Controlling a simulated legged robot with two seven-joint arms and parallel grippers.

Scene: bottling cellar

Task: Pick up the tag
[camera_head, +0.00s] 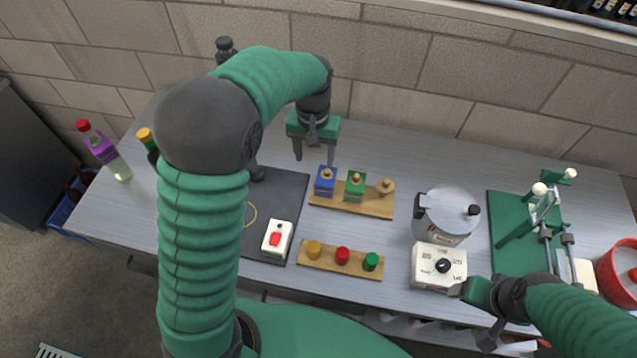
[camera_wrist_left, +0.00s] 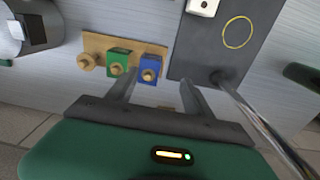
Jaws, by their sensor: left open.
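My left gripper (camera_head: 314,158) is open and points down behind the board with the coloured blocks. In the left wrist view its two fingers (camera_wrist_left: 158,82) are spread, with nothing held. A small tan patch (camera_wrist_left: 167,109) shows between the fingers, partly hidden by the gripper body; it may be the tag, but I cannot tell for sure. I make out no clear tag in the head view. My right gripper (camera_head: 474,291) is by the white dial box at the front right; its jaws are not clear.
A wooden board (camera_head: 350,202) carries a blue block (camera_head: 325,182), a green block (camera_head: 355,187) and a peg. A dark mat (camera_head: 288,190) lies left. A button board (camera_head: 320,262), steel pot (camera_head: 446,215), dial box (camera_head: 438,266) and green stand (camera_head: 510,262) occupy the front and right.

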